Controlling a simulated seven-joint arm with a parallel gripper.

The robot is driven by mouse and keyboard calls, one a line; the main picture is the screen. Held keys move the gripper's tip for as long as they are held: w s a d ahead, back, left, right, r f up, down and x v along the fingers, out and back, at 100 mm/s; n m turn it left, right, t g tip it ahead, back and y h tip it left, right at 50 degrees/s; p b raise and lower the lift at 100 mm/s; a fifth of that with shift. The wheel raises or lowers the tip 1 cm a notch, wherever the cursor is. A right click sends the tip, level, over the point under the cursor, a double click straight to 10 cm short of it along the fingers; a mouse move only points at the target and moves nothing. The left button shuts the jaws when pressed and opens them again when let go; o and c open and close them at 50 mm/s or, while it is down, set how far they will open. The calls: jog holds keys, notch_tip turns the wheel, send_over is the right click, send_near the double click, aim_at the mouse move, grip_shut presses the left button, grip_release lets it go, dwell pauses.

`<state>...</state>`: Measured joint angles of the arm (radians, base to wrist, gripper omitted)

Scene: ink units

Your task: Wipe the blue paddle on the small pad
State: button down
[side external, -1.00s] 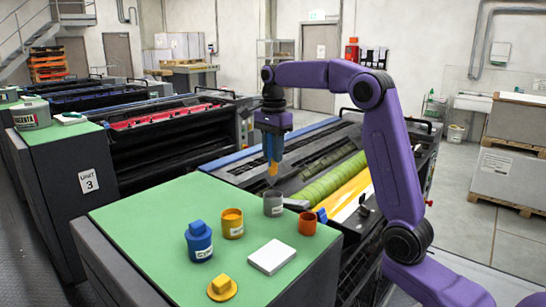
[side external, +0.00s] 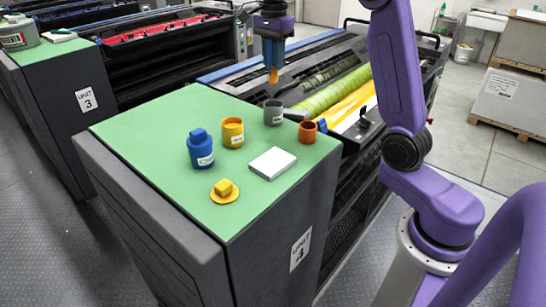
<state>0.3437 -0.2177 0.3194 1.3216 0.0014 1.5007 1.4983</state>
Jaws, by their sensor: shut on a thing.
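My gripper (side external: 272,50) is above the press, behind the green-topped cabinet. It is shut on a slim tool (side external: 273,76) whose lower end is orange-yellow. Blue shows above that end, but I cannot tell whether it is the tool or my fingers. The tool hangs upright, clear of the cabinet top. The small white pad (side external: 272,163) lies flat near the cabinet's right edge, and nothing touches it. A small blue piece (side external: 322,126) shows behind the orange cup; I cannot tell what it is.
On the green top (side external: 150,135) stand a lidded blue pot (side external: 201,155), an open yellow pot (side external: 232,133), a grey cup (side external: 273,113) and an orange cup (side external: 307,132). A yellow lid with a knob (side external: 224,191) lies in front. The left part of the top is clear.

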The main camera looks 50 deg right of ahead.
dwell(0.7)
jog(key=s+a+f+n, duration=0.2)
jog(key=s+a+n, duration=0.2)
jog(key=a+n, duration=0.5)
jog(key=n, duration=0.9)
send_near(264, 167)
jog(key=shift+f, duration=0.75)
jog(key=shift+f, duration=0.55)
jog(key=shift+d, duration=0.1)
